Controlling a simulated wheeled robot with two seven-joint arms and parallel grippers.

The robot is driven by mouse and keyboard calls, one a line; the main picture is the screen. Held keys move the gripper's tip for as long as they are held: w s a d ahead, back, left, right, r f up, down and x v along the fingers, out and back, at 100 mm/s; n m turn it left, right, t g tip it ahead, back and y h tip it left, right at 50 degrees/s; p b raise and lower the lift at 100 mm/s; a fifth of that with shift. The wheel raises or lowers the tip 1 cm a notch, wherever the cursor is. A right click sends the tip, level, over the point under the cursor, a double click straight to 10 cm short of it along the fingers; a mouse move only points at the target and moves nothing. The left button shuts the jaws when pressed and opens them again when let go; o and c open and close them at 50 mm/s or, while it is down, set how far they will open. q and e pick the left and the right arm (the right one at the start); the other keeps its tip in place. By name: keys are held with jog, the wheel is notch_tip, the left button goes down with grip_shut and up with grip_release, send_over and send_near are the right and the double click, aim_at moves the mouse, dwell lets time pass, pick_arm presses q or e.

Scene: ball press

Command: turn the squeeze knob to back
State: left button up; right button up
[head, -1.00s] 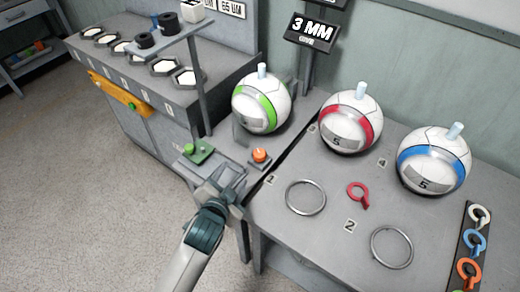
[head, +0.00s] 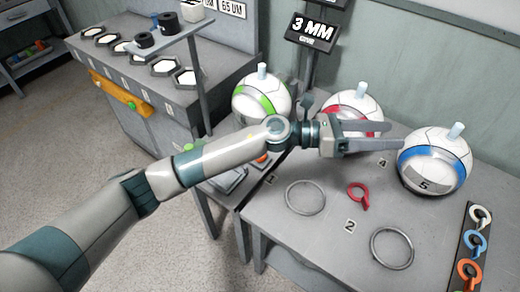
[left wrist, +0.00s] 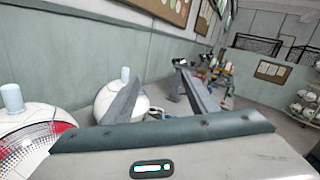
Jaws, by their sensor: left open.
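The only knob-like piece I can make out is an orange one (head: 262,159) on the small stand left of the table; my left arm hides most of it. A green knob piece (head: 188,147) behind the arm is also mostly covered. I cannot tell which is the squeeze knob or how it is turned. My left gripper (head: 388,137) is open and empty, in front of the red-banded ball (head: 352,104) in the picture, well right of the orange piece. Its two fingers show in the left wrist view (left wrist: 160,95), spread apart. My right gripper is not in view.
A green-banded ball (head: 258,92) and a blue-banded ball (head: 436,160) stand on either side. Metal rings (head: 305,182) and a red key-like piece (head: 358,195) lie on the table. A rack of coloured hooks (head: 473,243) is at right.

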pick_arm(q)
jog(key=w+a+f+m+g+y, duration=0.2)
jog(key=w+a+f+m+y, duration=0.3)
jog(key=a+f+m+y, duration=0.5)
jog(key=w+a+m+t+y, duration=0.1)
jog(key=w+a+y, duration=0.3)
jog(key=w+a, duration=0.2)
jog(key=w+a+r+m+t+y, duration=0.1)
jog(key=w+a+y, duration=0.3)
jog(key=a, duration=0.7)
jog(key=shift+w+r+m+t+y, duration=0.25)
jog(key=shift+w+m+t+y, duration=0.2)
jog(key=shift+w+t, duration=0.45)
jog(key=shift+w+f, duration=0.1)
notch_tip(320, 180, down, 17)
jog(key=p, duration=0.5)
jog(key=shift+f, duration=0.1)
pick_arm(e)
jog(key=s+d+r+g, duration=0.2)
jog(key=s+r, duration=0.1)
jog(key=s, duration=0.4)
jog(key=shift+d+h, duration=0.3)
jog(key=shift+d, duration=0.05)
